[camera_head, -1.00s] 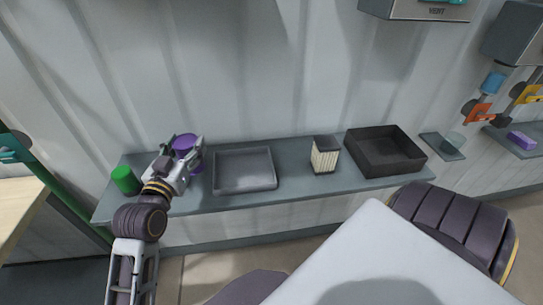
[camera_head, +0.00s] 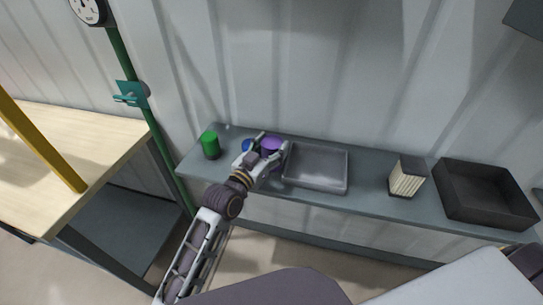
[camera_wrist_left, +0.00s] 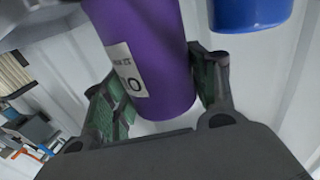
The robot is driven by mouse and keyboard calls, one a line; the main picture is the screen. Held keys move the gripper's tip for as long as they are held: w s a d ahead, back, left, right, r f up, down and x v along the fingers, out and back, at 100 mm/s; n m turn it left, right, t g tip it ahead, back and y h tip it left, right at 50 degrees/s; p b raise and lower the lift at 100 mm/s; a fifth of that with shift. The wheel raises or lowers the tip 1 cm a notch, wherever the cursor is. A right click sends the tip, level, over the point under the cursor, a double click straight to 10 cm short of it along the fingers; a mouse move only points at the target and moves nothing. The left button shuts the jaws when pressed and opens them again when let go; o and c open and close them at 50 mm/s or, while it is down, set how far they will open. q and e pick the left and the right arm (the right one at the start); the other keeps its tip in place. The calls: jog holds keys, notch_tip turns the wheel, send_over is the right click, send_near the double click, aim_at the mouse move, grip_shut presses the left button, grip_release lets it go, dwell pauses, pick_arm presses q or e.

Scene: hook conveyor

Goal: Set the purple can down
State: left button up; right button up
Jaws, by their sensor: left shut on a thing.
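The purple can (camera_head: 271,143) is between the fingers of my left gripper (camera_head: 268,153), which is shut on it, at the left part of the grey shelf. In the left wrist view the purple can (camera_wrist_left: 150,55) fills the middle, with a white label on its side and green finger pads (camera_wrist_left: 118,105) on both sides of it. I cannot tell whether its base touches the shelf. A blue can (camera_head: 247,146) stands just left of it; it also shows in the left wrist view (camera_wrist_left: 248,12). My right gripper is not in view.
A green can (camera_head: 210,145) stands near the shelf's (camera_head: 366,193) left end. A shallow grey tray (camera_head: 318,184) lies just right of my gripper. Further right are a slatted box (camera_head: 406,178) and a black bin (camera_head: 485,210). A wooden table (camera_head: 95,140) is at left.

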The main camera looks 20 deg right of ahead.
pick_arm(q)
jog(key=shift+f, duration=1.8)
jog(key=shift+f, duration=0.15)
jog(key=o, duration=1)
jog(key=shift+s, duration=0.1)
jog(key=shift+b+v, duration=0.5)
jog(key=shift+v, duration=5.45)
